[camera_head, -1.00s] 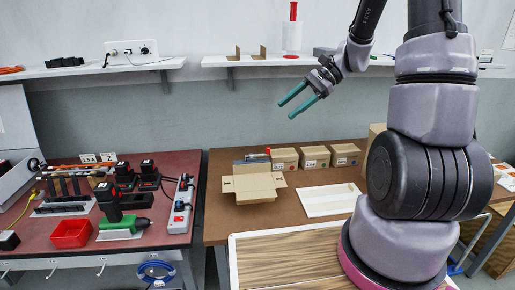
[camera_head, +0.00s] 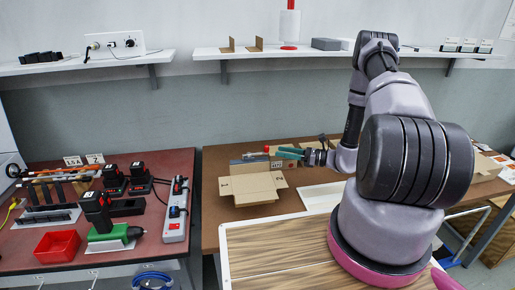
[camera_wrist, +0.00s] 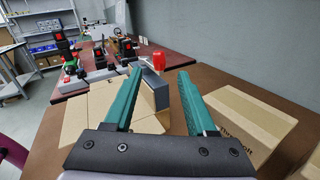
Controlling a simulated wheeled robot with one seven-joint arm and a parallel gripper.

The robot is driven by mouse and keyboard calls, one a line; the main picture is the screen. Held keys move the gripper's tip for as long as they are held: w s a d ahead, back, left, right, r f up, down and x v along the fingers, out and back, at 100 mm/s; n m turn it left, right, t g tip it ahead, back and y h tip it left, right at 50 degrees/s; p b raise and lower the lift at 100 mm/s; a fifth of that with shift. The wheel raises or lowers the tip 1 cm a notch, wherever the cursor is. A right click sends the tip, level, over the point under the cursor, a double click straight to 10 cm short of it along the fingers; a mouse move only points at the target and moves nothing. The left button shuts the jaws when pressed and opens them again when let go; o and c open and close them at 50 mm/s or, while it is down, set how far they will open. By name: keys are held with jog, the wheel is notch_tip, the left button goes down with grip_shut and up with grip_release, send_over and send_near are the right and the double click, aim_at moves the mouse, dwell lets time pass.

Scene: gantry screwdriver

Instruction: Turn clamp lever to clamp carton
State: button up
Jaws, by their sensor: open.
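The open carton (camera_head: 252,187) stands on the brown bench with its flaps spread. Its cardboard flaps also show at the left in the wrist view (camera_wrist: 88,118). A dark grey clamp block (camera_wrist: 155,90) stands at the carton's back edge. A red knob (camera_wrist: 159,61), which looks like the clamp lever's end, stands behind the block; it also shows in the head view (camera_head: 267,149). My gripper (camera_head: 282,152) is open and empty, its green fingers pointing toward the red knob. In the wrist view the block and knob lie between the fingers (camera_wrist: 160,78). Contact cannot be told.
A closed carton (camera_wrist: 240,125) stands close to the right finger in the wrist view. A white tray (camera_head: 316,196) lies right of the open carton. The red table (camera_head: 60,260) at left holds power tools, a red bin (camera_head: 58,245) and a power strip (camera_head: 176,215). A shelf (camera_head: 215,52) runs above.

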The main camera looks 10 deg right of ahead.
jog(key=x, duration=1)
jog(key=shift+a, duration=0.15)
grip_shut()
dwell(1.1)
